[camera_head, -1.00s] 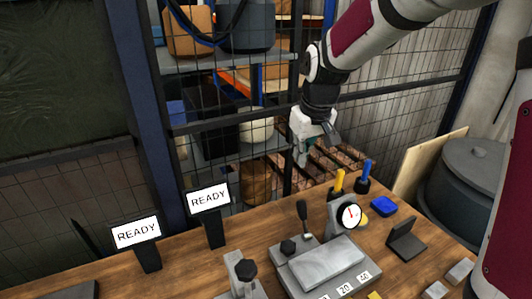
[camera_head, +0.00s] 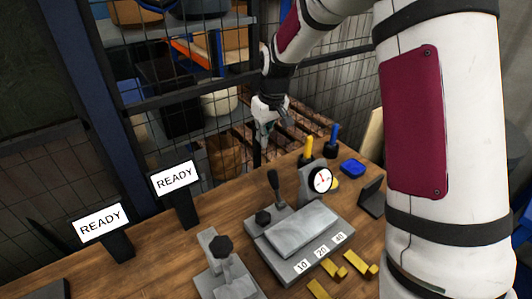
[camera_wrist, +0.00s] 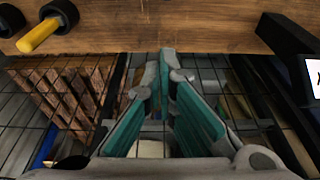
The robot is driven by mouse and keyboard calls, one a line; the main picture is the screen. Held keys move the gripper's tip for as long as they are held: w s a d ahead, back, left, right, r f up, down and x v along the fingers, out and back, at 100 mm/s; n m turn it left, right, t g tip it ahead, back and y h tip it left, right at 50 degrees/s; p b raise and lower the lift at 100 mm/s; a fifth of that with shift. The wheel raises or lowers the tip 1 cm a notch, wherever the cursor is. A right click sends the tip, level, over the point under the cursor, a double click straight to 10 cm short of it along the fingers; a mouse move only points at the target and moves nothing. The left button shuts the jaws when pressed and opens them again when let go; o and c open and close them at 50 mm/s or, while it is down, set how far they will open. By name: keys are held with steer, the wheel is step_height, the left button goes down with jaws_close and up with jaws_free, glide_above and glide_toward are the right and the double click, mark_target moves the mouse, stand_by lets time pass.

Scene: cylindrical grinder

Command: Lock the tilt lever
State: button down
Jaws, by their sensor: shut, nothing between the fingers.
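The tilt lever is probably the black-knobbed lever (camera_head: 274,184) standing up at the back of a grey fixture (camera_head: 305,228) on the wooden bench, left of a round dial gauge (camera_head: 320,180). A black star knob (camera_head: 263,217) sits at the fixture's left side. Whether the lever is locked cannot be told. My gripper (camera_head: 265,140) hangs beyond the bench's back edge, above and behind the lever, touching nothing. In the wrist view my gripper (camera_wrist: 166,75) has its teal-padded fingers close together at the tips, with nothing between them.
Two READY signs (camera_head: 175,177) stand at the bench's left. A second clamp block (camera_head: 222,270) is at front left. A wire mesh fence (camera_head: 180,110) stands behind the bench.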

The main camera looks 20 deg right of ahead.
step_height(320, 180, down, 8)
steer(key=s+p, duration=0.1)
steer(key=p, duration=0.1)
steer(key=shift+s+d, duration=0.15)
steer(key=shift+d, duration=0.05)
stand_by(0.3)
steer(key=shift+r, duration=0.15)
